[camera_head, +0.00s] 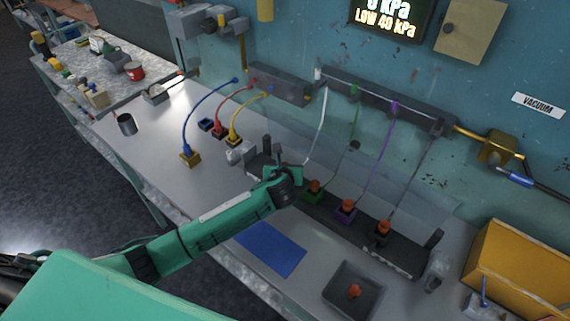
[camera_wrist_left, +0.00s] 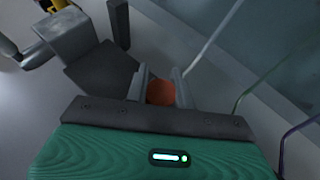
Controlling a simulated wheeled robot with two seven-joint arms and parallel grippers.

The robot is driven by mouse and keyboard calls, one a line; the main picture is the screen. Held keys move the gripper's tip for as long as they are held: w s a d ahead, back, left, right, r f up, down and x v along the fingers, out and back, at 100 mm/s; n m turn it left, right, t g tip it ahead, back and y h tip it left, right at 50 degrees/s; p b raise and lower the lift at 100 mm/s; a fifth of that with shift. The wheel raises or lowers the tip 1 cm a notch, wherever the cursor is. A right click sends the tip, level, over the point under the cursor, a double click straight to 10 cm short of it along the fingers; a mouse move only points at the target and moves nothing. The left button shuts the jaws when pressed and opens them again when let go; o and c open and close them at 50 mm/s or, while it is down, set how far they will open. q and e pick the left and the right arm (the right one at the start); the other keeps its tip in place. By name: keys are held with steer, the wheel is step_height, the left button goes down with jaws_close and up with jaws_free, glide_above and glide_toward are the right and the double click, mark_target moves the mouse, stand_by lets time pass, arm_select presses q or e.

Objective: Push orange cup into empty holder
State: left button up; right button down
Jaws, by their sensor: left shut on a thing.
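My left gripper (camera_head: 284,178) is over the left part of a dark rack (camera_head: 405,257). In the left wrist view its two fingers are shut on an orange cup (camera_wrist_left: 161,92), one finger on each side. The cup is hidden behind the gripper in the head view. Further right on the rack, orange cups sit in a green-edged holder (camera_head: 314,188), a purple-edged holder (camera_head: 346,209) and a black holder (camera_head: 382,232). A white tube (camera_head: 322,115) comes down near my gripper. Any holder under the gripper is hidden, so I cannot tell whether the cup touches it. My right gripper is not in view.
A grey tray (camera_head: 338,297) with another orange cup (camera_head: 354,291) stands in front of the rack. A blue mat (camera_head: 271,249) lies beneath my left arm. Green, purple and dark tubes hang from a wall manifold (camera_head: 375,97). A yellow bin (camera_head: 520,265) stands at right.

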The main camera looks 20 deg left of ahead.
arm_select(q)
steer(key=o, duration=1)
steer(key=shift+c, duration=0.2)
steer(key=shift+r, duration=0.1)
steer(key=shift+s, duration=0.2)
steer(key=b+v, duration=0.1)
steer(key=v, duration=1)
steer(key=shift+s+r+b, duration=0.15)
steer(key=shift+s+b, duration=0.1)
steer(key=shift+b, duration=0.05)
